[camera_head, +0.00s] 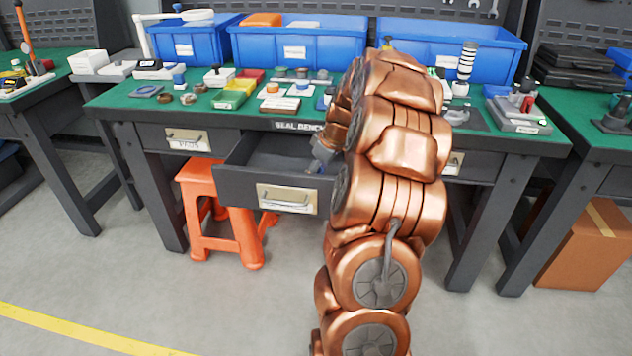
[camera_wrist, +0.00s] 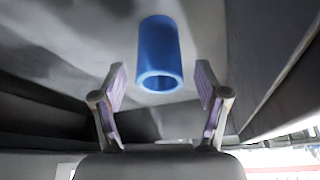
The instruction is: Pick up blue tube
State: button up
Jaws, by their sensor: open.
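The blue tube (camera_wrist: 159,50) is a short hollow cylinder on the grey floor of the open drawer in the wrist view. Its open end faces my gripper (camera_wrist: 161,88). My gripper is open, with one finger to the left and one to the right of the tube's near end. A gap shows on each side, and no contact is visible. In the head view my gripper (camera_head: 318,158) reaches down into the open drawer (camera_head: 262,192), partly hidden by my copper arm. A small blue patch shows beside it there, but I cannot tell whether it is the tube.
Drawer walls stand close on both sides in the wrist view. The green bench top (camera_head: 130,100) above the drawer holds several small parts. Blue bins (camera_head: 300,48) stand at its back. An orange stool (camera_head: 205,215) stands below the drawer, at the left.

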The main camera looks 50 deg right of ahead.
jog(key=c, duration=1.2)
jog(key=shift+r, duration=0.15)
jog(key=shift+c, duration=0.2)
